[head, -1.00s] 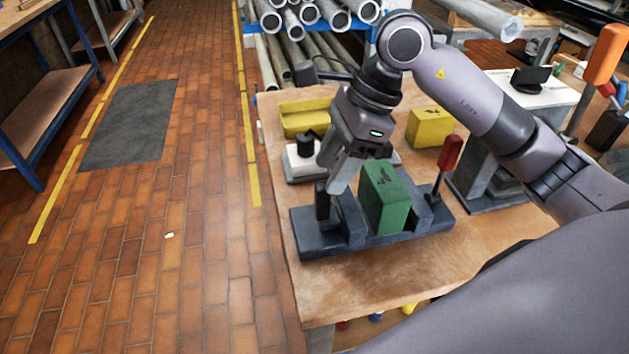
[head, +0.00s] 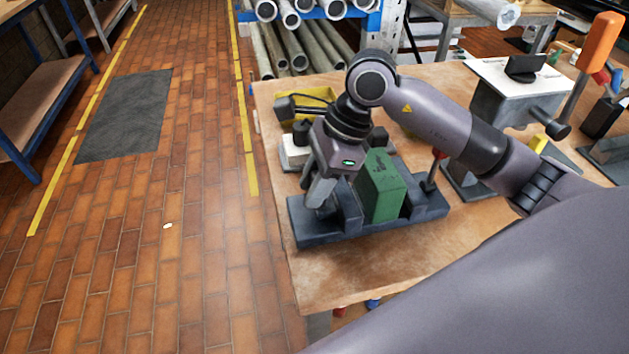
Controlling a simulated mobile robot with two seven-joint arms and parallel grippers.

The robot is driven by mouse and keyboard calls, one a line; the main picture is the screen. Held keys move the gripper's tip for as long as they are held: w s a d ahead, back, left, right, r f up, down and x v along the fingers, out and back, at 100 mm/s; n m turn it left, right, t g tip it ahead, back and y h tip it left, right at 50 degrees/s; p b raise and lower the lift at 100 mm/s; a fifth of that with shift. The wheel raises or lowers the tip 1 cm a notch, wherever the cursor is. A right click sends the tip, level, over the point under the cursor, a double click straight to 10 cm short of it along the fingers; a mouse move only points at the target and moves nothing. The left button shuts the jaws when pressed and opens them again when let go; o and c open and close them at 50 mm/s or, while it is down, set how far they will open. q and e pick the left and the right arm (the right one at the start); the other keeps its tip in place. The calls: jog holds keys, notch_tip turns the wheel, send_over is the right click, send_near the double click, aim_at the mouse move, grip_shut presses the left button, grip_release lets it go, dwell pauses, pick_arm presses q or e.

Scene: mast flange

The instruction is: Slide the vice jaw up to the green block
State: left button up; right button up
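The green block (head: 381,188) stands upright in a dark grey vice (head: 385,229) on the wooden bench. A grey jaw piece (head: 348,208) is just left of the block. Whether it touches the block I cannot tell. Another grey jaw piece (head: 413,203) is to the block's right, by a red-handled lever (head: 436,168). My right gripper (head: 318,200) points down at the left end of the vice, left of the near jaw piece. Its fingers cover the dark upright post there, and the gap between them is hidden. My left gripper is out of view.
A grey stand with a white top (head: 505,95) is at the right. The bench's front left corner is clear. Metal pipes (head: 295,45) lie on a rack behind.

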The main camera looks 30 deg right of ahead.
aim_at(339, 191)
jog(key=shift+d+f+b, duration=0.1)
jog(key=shift+d+b, duration=0.25)
jog(key=shift+d, duration=0.15)
jog(key=shift+s+d+b, duration=0.15)
jog(key=shift+d+b, duration=0.1)
jog(key=shift+d, duration=0.3)
jog(key=shift+s+d+b, duration=0.15)
jog(key=shift+d+b, duration=0.1)
jog(key=shift+d, duration=0.25)
jog(key=shift+s+d, duration=0.15)
jog(key=shift+d, duration=0.3)
jog(key=o, duration=0.8)
jog(key=shift+c, duration=0.2)
jog(key=shift+o, duration=0.4)
jog(key=shift+d, duration=0.1)
jog(key=shift+r, duration=0.25)
jog(key=v, duration=0.7)
jog(key=shift+b, duration=0.3)
